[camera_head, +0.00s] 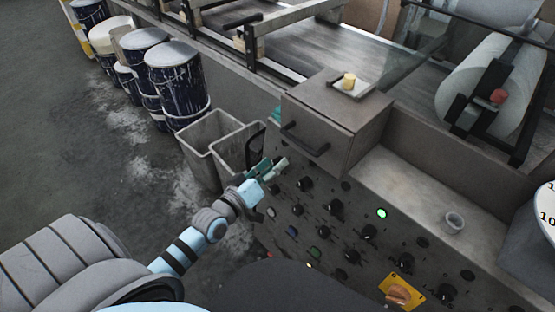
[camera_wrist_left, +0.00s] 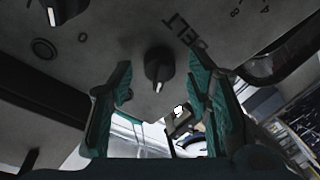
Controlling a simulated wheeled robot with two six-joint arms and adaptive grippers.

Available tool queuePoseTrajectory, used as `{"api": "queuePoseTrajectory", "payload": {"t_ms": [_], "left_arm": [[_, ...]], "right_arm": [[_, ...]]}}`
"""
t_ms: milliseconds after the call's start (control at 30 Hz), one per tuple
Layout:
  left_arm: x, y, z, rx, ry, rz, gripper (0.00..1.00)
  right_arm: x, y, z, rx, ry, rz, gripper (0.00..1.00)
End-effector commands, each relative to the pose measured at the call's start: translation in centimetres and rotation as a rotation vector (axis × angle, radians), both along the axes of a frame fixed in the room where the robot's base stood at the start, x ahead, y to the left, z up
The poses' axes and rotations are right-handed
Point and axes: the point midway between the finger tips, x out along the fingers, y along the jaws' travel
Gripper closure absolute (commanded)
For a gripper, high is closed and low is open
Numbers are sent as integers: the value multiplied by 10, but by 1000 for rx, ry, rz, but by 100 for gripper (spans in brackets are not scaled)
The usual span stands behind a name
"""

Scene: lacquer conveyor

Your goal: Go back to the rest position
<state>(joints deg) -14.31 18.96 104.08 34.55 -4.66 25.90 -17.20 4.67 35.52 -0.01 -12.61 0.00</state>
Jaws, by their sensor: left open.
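My left gripper (camera_head: 272,168) is open and empty in front of the left edge of the control panel (camera_head: 322,222), just below the grey box with a handle. In the left wrist view its two green fingers (camera_wrist_left: 160,105) stand apart. A black knob (camera_wrist_left: 158,68) with a white pointer shows between and beyond them, beside the lettering "BELT". I cannot tell whether the fingers touch the panel. My right gripper is in neither view.
A grey box (camera_head: 335,112) with a handle and a small yellow piece (camera_head: 348,80) stands above the panel. Grey bins (camera_head: 212,140) stand left of the gripper, with dark paint drums (camera_head: 172,78) behind. Open floor (camera_head: 60,150) lies left.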

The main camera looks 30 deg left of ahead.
Motion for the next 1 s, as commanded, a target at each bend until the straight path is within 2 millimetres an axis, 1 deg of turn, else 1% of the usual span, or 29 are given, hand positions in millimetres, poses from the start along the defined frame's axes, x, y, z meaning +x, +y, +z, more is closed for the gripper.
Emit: {"api": "queuePoseTrajectory", "payload": {"t_ms": [233, 267, 367, 400, 467, 500, 567, 600, 667, 700, 767, 800, 933, 967, 1000], "left_arm": [[-1, -2, -1, 7, 9, -5, 55], [-3, -5, -4, 17, 22, -13, 55], [-17, -23, -20, 102, 118, -69, 55], [-27, -33, -29, 154, 176, -101, 55], [-46, -45, -44, 246, 274, -153, 55], [-61, -51, -54, 311, 345, -187, 55], [-86, -57, -68, 407, 454, -233, 55], [-103, -58, -75, 466, 524, -260, 55], [-128, -57, -83, 544, 623, -294, 55], [-144, -55, -87, 591, 686, -313, 55], [-169, -50, -91, 654, 782, -339, 55], [-186, -46, -92, 690, 844, -354, 55], [-238, -34, -90, 776, 1033, -394, 55], [-250, -31, -89, 790, 1075, -401, 55], [-246, -29, -101, 788, 1087, -404, 55]], "right_arm": [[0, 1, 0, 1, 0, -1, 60], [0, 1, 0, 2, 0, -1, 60], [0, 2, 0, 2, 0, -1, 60], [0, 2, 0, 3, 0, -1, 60], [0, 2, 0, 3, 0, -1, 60], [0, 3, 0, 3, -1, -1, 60], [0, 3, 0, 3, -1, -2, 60], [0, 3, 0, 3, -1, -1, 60], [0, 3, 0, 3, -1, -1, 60], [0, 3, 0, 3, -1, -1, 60], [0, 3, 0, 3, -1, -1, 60], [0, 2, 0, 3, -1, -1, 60], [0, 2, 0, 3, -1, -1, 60], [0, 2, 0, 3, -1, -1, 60], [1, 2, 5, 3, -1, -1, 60]]}}
